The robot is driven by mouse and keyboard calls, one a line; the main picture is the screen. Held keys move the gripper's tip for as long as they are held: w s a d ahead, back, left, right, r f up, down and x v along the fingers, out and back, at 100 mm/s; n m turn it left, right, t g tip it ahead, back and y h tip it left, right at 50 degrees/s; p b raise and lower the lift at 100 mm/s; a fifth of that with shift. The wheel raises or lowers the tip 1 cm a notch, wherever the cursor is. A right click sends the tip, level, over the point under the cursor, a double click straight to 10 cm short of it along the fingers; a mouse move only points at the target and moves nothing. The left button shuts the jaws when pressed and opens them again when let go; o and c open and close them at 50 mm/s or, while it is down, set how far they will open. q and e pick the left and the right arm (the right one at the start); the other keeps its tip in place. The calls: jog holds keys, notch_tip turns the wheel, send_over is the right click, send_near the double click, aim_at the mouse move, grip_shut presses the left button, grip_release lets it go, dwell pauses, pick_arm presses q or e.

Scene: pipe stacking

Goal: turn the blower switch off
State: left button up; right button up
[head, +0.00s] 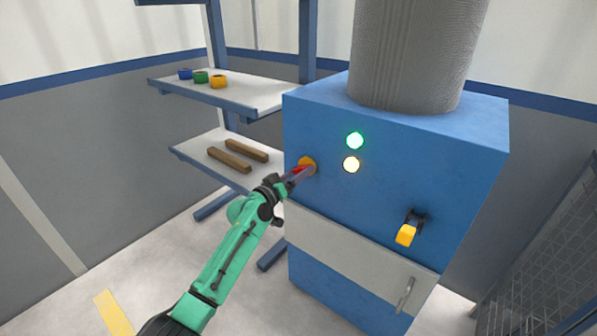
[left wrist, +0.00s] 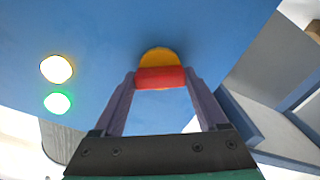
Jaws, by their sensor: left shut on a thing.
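The blower is a blue cabinet (head: 390,190) with a thick grey duct rising from its top. On its front face, at the left, is a switch with a red handle (left wrist: 160,77) on a round yellow-orange base (head: 308,164). My left gripper (head: 301,172) is at this switch, its fingers shut on the two ends of the red handle, which lies crosswise in the left wrist view. The fingers partly hide the switch in the head view. A green lamp (head: 355,140) and a pale yellow lamp (head: 351,165) beside it both glow. My right gripper is not in view.
A yellow lever (head: 405,235) on a black mount sits lower right on the cabinet, above a metal door handle (head: 404,295). A shelf rack at the left holds coloured rings (head: 201,77) and wooden bars (head: 229,160). A mesh fence (head: 550,260) stands at the right.

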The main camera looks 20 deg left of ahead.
pick_arm(q)
jog(key=shift+n, duration=1)
jog(key=n+p, duration=0.1)
jog(key=n, duration=0.2)
jog(key=shift+n, duration=0.4)
jog(key=n+p, duration=0.1)
jog(key=n, duration=0.2)
jog(key=shift+n+p, duration=0.7)
jog(key=shift+n, duration=1)
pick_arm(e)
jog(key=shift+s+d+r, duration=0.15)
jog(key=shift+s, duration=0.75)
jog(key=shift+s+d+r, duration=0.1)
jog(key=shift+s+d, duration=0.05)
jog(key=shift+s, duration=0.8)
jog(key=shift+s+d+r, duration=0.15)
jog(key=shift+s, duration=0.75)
